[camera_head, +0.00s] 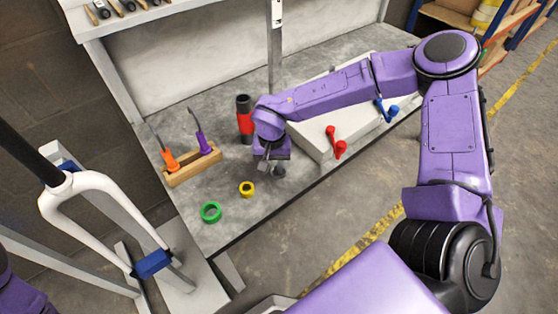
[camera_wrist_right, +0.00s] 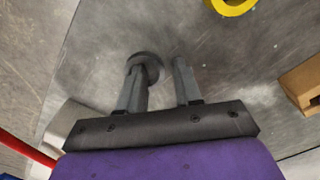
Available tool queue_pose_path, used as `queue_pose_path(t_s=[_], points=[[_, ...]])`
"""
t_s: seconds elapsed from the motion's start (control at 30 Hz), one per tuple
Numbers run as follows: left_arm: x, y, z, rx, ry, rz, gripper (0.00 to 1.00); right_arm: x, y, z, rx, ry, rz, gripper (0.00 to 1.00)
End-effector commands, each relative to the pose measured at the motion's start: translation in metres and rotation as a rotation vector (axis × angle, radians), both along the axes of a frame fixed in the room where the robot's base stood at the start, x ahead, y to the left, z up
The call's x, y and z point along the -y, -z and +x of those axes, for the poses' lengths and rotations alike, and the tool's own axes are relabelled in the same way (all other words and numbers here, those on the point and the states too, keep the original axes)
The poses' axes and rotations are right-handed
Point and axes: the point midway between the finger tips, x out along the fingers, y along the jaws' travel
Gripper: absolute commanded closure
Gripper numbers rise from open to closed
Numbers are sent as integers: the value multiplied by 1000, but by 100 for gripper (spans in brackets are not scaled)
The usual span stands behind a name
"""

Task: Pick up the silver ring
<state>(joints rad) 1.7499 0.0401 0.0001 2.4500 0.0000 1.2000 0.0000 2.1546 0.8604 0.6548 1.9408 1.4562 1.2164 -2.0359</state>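The silver ring (camera_wrist_right: 148,58) shows in the right wrist view as a small dark grey ring on the bench, at the tip of the left-hand finger. That finger overlaps it; I cannot tell whether the tip is inside the ring or above it. My right gripper (camera_wrist_right: 162,75) is open, with a clear gap between its fingers and nothing held between them. In the head view my right gripper (camera_head: 277,172) points down at the bench, and the ring is mostly hidden there. My left gripper is out of view; only a purple part of my left arm shows at bottom left.
On the grey bench (camera_head: 225,236) lie a yellow ring (camera_head: 247,187) and a green ring (camera_head: 211,204). A wooden rack (camera_head: 192,168) with orange and purple-handled tools and a red-and-black cylinder (camera_head: 244,126) stand behind. A pale box (camera_head: 310,140) with red and blue handles is right.

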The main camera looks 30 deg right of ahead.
Motion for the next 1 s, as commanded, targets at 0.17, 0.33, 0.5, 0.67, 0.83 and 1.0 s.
queue_pose_path(t_s=[0.17,0.33,0.5,0.67,0.83,1.0], points=[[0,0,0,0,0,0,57,0,0,0,0,0,0,100],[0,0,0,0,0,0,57,0,0,0,0,0,0,100],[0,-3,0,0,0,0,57,0,-6,0,1,0,-1,100],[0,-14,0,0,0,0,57,0,-33,1,4,1,0,100],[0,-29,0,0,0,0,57,-8,-76,-30,5,-3,2,100],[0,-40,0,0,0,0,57,-20,-109,-78,1,-4,2,100]])
